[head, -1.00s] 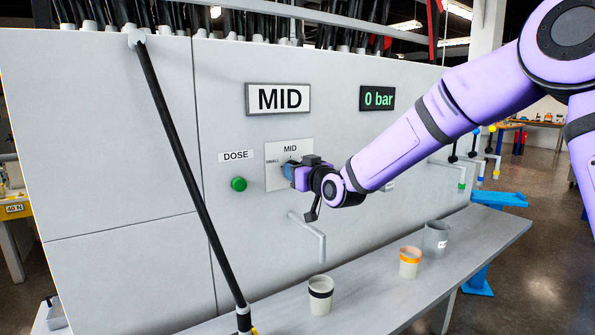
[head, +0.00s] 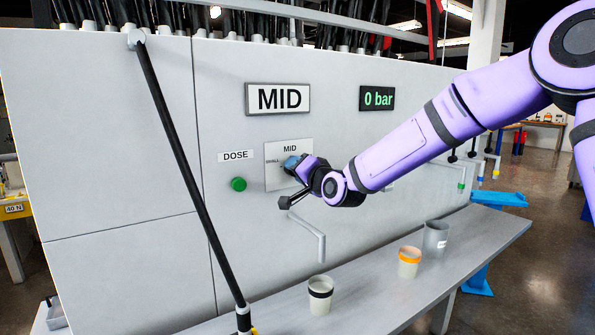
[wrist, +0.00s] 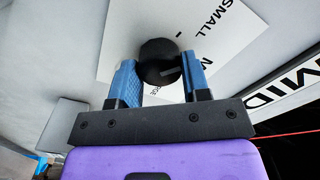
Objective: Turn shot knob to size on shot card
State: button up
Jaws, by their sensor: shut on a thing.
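The shot card, a white sign reading MID (head: 279,98), is on the upper panel of the grey machine. The shot knob (wrist: 159,62) is a round black knob on a white dial plate (head: 275,178) marked SMALL and MID. My gripper (wrist: 158,75) has its blue fingers on both sides of the knob and is shut on it. In the head view my gripper (head: 291,163) covers the knob and part of the plate. The knob's pointer direction is hard to tell. The wrist view shows the plate and sign tilted.
A green button (head: 238,184) under a DOSE label is left of the plate. A bent grey spout (head: 318,240) is below. A black-banded cup (head: 320,296), an orange-banded cup (head: 409,263) and a grey cup (head: 436,239) stand on the bench. A black rod (head: 185,165) crosses the left. A display reads 0 bar (head: 377,98).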

jog(key=shift+f+m, duration=0.1)
jog(key=shift+m, duration=5)
jog(key=o, duration=0.9)
jog(key=shift+o, duration=0.2)
jog(key=v, duration=1.1)
jog(key=shift+w, duration=0.1)
